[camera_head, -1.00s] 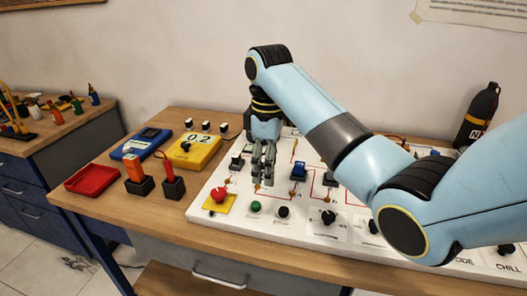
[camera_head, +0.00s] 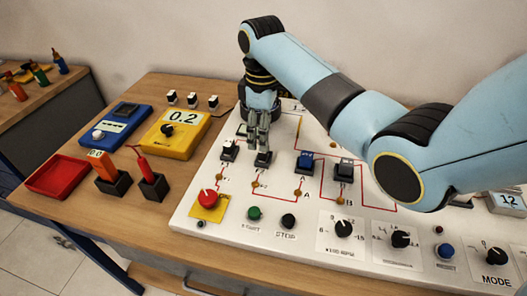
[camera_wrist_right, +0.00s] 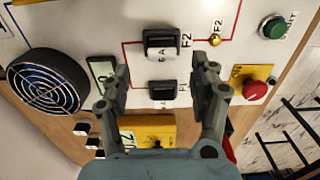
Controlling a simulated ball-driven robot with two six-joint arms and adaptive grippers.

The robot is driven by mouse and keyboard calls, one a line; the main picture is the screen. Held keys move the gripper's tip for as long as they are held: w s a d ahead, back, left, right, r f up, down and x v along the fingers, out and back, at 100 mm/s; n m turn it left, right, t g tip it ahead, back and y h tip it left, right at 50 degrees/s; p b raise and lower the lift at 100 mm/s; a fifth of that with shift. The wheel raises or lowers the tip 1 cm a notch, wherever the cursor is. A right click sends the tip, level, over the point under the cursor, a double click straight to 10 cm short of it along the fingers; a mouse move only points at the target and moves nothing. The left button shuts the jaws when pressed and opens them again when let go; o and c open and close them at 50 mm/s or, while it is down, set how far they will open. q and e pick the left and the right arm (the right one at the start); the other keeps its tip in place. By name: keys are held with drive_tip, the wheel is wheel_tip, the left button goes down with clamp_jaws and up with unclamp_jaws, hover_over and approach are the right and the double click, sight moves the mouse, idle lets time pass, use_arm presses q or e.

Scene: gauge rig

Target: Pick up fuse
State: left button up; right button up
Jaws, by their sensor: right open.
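A black fuse block with a pale label (camera_head: 229,149) stands on the white panel; it shows between the fingers in the wrist view (camera_wrist_right: 163,90). A second black block (camera_head: 263,159), beside the label F2 in the wrist view (camera_wrist_right: 161,42), stands to its right. My right gripper (camera_head: 262,145) comes down over the panel near these two blocks. In the wrist view its fingers (camera_wrist_right: 162,82) are spread wide, with nothing gripped. Whether the fingertips are level with a block cannot be told. My left gripper is not in view.
The panel (camera_head: 188,221) carries a red button (camera_head: 207,198), a blue switch (camera_head: 305,161), another black block (camera_head: 343,171) and knobs. A fan (camera_wrist_right: 45,82) lies beside the gripper. A yellow meter (camera_head: 175,136), red tray (camera_head: 57,177) and two probe holders stand left.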

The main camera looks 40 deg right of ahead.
sight(264, 154)
drive_tip(key=f, duration=0.4)
drive_tip(key=shift+s+f+p, duration=0.3)
drive_tip(key=shift+p, duration=0.05)
drive_tip(key=shift+f, duration=0.4)
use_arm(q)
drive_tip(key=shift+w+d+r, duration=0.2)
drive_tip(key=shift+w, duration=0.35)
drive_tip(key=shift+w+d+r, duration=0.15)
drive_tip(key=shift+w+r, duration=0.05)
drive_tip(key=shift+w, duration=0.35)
use_arm(e)
drive_tip(key=shift+w, duration=0.1)
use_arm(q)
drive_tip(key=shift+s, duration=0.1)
use_arm(e)
drive_tip(key=shift+c, duration=0.3)
drive_tip(key=c, duration=1.1)
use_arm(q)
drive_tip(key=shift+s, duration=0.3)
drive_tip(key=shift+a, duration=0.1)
use_arm(e)
drive_tip(key=shift+r, duration=0.15)
